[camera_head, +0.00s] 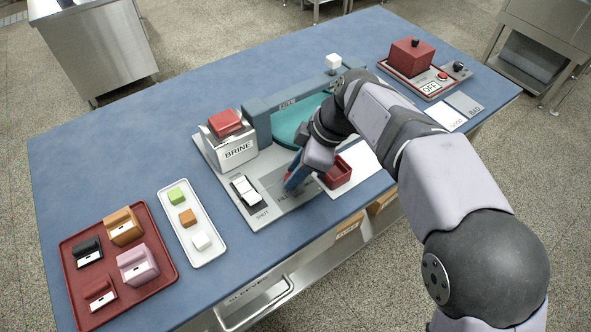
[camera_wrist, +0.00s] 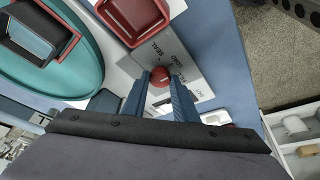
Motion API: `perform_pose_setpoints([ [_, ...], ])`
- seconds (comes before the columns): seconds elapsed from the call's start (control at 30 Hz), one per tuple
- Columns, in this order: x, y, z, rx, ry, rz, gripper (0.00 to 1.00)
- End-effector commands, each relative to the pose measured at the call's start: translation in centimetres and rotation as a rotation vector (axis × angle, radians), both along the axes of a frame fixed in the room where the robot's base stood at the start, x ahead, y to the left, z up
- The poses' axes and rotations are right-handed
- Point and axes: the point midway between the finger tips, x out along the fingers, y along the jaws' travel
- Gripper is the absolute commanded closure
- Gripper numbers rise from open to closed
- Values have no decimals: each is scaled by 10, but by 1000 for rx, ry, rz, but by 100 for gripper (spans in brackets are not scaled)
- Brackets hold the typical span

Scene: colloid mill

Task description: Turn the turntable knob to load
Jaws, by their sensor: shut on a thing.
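The teal turntable (camera_head: 291,127) is set in a grey machine base (camera_head: 262,213), and it shows at the left of the wrist view (camera_wrist: 92,72). In the head view my gripper (camera_head: 293,183) points down at the front of the base and mostly hides the knob. The knob's pointer direction cannot be made out.
An open red box (camera_head: 338,174) stands close right of my gripper. A red tray (camera_head: 166,235) and white tray (camera_head: 178,218) hold small blocks. A red box unit (camera_head: 410,57) stands far right.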

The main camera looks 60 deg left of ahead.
Motion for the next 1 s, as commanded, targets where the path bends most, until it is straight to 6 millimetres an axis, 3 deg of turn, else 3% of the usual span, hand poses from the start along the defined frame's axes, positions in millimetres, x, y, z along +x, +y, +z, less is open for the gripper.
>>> perform_pose_setpoints([
  [0.1,0,0,0,1,0,0,96],
  [0.13,0,0,0,1,0,0,72],
  [0.2,0,0,0,1,0,0,56],
  [0.63,2,-1,6,2,0,-2,56],
  [1.0,15,-14,50,3,-2,-2,56],
])
